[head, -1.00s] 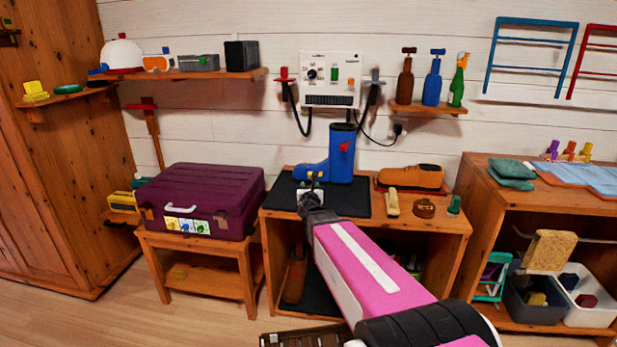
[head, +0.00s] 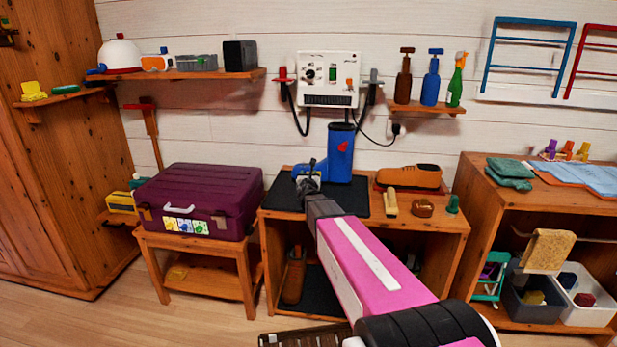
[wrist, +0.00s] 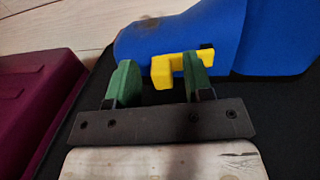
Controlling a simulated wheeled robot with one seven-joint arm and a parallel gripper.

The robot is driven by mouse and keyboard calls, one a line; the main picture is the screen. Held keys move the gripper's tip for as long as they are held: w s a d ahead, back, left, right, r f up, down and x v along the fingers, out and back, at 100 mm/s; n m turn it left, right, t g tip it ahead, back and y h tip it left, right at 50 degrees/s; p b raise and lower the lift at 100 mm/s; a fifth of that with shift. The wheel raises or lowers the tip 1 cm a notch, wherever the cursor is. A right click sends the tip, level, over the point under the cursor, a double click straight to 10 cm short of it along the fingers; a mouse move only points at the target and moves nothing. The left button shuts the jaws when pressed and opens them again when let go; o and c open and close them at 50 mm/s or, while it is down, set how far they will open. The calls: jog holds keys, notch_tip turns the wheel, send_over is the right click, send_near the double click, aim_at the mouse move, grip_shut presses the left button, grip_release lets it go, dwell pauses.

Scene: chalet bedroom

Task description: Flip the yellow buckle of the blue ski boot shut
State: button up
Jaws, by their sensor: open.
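The blue ski boot (head: 341,160) stands on a black mat on the wooden bench, its toe to the left. A red buckle (head: 342,147) sits on its shaft. In the wrist view the boot (wrist: 200,32) fills the upper right. Its yellow buckle (wrist: 163,73) is an L-shaped lever sticking out from the boot's lower side. My gripper (wrist: 160,80) is open, with green fingers either side of the lever's block. The right finger overlaps the buckle; I cannot tell whether it touches. In the head view my gripper (head: 308,172) covers the front of the boot and hides the buckle.
The black mat (head: 350,203) has bare room right of my arm. An orange-brown shoe (head: 410,178), a brush (head: 390,203) and a round tin (head: 423,208) stand to the right. A purple case (head: 205,195) stands left. A control box (head: 328,80) hangs on the wall behind.

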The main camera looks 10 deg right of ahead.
grip_shut()
jog(key=shift+w+a, duration=0.1)
jog(key=shift+w+a+m+g+h, duration=0.1)
jog(key=shift+w+m+g+h, duration=0.1)
jog(key=shift+m+h, duration=0.45)
jog(key=shift+w+m+g+h, duration=0.2)
jog(key=shift+m+h, duration=0.15)
jog(key=shift+h, duration=0.5)
grip_release()
